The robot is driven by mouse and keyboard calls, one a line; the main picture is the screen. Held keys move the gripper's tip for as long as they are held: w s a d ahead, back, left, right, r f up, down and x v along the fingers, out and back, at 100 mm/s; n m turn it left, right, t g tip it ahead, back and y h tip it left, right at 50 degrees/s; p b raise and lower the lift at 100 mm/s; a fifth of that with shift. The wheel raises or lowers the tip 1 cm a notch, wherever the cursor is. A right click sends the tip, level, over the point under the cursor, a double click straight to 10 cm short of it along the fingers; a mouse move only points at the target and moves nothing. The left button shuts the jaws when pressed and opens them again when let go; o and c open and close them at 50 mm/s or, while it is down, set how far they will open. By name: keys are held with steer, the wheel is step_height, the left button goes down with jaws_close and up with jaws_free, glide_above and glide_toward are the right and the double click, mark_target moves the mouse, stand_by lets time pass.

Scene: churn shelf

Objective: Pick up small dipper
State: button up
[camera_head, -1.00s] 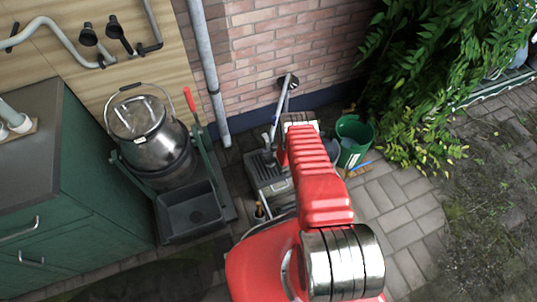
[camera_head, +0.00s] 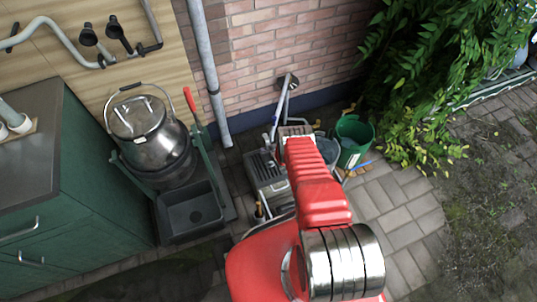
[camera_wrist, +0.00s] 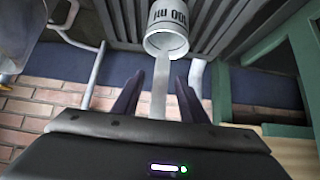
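A small metal dipper cup marked 100 ml (camera_wrist: 166,30) is in the wrist view, top centre, with its print upside down in the picture. Its thin straight handle (camera_wrist: 160,88) runs down from the cup between my fingers. My gripper (camera_wrist: 158,95) is open, with its dark fingers on either side of the handle and a visible gap on each side. In the head view my gripper and this dipper cannot be made out behind my red arm.
A grey slatted crate (camera_head: 266,178) stands by the brick wall. A green bucket (camera_head: 353,140) is right of my arm. A metal churn (camera_head: 150,135) sits in a green stand at left. Another pale vessel (camera_wrist: 20,35) is at left in the wrist view.

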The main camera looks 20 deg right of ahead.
jaws_close()
stand_by(0.4)
steer(key=shift+r, duration=0.1)
stand_by(0.3)
